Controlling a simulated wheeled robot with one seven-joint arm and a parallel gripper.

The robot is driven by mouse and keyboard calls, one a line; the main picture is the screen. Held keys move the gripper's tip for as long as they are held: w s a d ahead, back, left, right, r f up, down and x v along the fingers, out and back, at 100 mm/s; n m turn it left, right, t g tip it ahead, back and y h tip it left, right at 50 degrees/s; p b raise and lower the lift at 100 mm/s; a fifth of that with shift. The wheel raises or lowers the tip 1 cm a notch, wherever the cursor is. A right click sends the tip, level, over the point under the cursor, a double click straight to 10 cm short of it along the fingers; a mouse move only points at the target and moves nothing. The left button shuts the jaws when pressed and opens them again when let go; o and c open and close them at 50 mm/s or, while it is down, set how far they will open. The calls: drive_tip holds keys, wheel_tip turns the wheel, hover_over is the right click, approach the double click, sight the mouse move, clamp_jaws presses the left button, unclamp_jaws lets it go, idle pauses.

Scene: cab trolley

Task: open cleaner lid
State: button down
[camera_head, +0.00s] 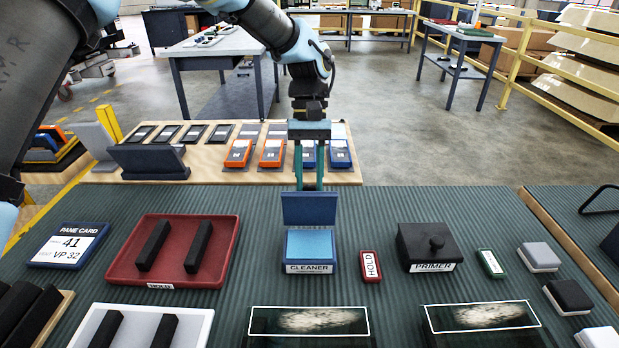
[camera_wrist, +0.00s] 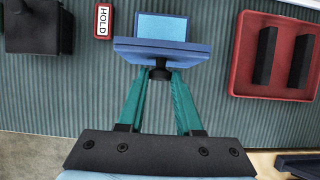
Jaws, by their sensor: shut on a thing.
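The cleaner box (camera_head: 310,268) is blue with a "CLEANER" label on its front, in the middle of the ribbed mat in the head view. Its dark blue lid (camera_head: 309,209) stands raised at the box's back edge, and the light blue inside shows. In the wrist view the lid (camera_wrist: 175,52) is seen near edge-on, with the box (camera_wrist: 162,27) beyond it. My gripper (camera_head: 309,184) is behind the lid, with its teal fingers coming down. In the wrist view my gripper (camera_wrist: 160,75) is shut on the lid's dark knob (camera_wrist: 160,73).
A small red HOLD tag (camera_head: 371,266) and the closed black PRIMER box (camera_head: 430,243) are to the right. A red tray (camera_head: 228,272) with black bars is to the left. Behind, a wooden board (camera_head: 340,176) carries orange and blue devices.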

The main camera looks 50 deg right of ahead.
drive_tip(key=shift+w+d+f+g+y+p, duration=0.2)
drive_tip(key=shift+w+d+f+p, duration=0.15)
drive_tip(key=shift+w+d+p, duration=0.2)
drive_tip(key=shift+w+d+f+g+y+p, duration=0.1)
drive_tip(key=shift+w+d+f+y+p, duration=0.1)
drive_tip(key=shift+w+d+f+p, duration=0.3)
drive_tip(key=shift+s+d+r, duration=0.1)
drive_tip(key=shift+r, duration=0.05)
drive_tip(key=c, duration=0.6)
unclamp_jaws()
drive_tip(key=shift+r, duration=0.1)
drive_tip(key=b+v, duration=0.2)
drive_tip(key=v, duration=0.8)
drive_tip(key=shift+r, duration=0.3)
drive_tip(key=shift+d, duration=0.1)
